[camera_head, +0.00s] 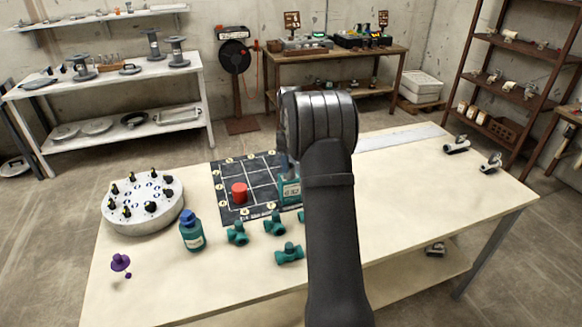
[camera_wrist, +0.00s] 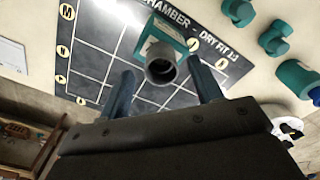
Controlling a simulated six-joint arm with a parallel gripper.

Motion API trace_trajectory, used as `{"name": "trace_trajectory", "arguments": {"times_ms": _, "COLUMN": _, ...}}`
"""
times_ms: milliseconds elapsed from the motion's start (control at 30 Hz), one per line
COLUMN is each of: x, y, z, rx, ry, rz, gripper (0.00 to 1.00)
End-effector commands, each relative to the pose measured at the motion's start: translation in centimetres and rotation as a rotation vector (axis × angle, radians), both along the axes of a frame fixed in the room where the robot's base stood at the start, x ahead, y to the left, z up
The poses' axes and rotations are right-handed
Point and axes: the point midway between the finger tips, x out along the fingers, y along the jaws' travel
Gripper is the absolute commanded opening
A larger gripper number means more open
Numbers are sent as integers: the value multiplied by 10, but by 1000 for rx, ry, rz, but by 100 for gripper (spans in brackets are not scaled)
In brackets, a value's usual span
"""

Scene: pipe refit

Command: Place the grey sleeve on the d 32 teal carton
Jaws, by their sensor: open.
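The grey sleeve (camera_wrist: 161,72) is a short hollow tube, seen from above in the wrist view with its open end toward the camera. It stands at the teal carton (camera_wrist: 172,32), overlapping its top; I cannot tell whether it rests fully on it. My gripper (camera_wrist: 160,66) is open, one finger on each side of the sleeve, with gaps showing beside it. In the head view the teal carton (camera_head: 290,191) shows its d 32 label at the mat's right part.
A dark gridded mat (camera_head: 228,172) lies under the carton, with a red cylinder (camera_head: 239,191) on it. Several teal fittings (camera_head: 274,223), a blue-capped bottle (camera_head: 191,232), a round holder (camera_head: 150,222) and a purple piece (camera_head: 120,262) stand nearby. The table's right side is mostly clear.

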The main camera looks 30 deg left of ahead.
Motion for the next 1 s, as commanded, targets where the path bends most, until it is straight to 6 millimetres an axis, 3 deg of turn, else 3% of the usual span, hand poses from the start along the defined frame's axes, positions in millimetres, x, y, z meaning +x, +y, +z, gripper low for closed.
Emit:
{"name": "trace_trajectory", "arguments": {"times_ms": 200, "x": 1, "y": 0, "z": 50, "rx": 2, "ry": -2, "rz": 0, "gripper": 59}}
{"name": "trace_trajectory", "arguments": {"times_ms": 400, "x": 0, "y": 0, "z": 79, "rx": 1, "ry": -1, "rz": 0, "gripper": 59}}
{"name": "trace_trajectory", "arguments": {"times_ms": 633, "x": 0, "y": 0, "z": 89, "rx": 0, "ry": 1, "rz": 0, "gripper": 59}}
{"name": "trace_trajectory", "arguments": {"times_ms": 1000, "x": 0, "y": 0, "z": 82, "rx": -1, "ry": 2, "rz": 0, "gripper": 59}}
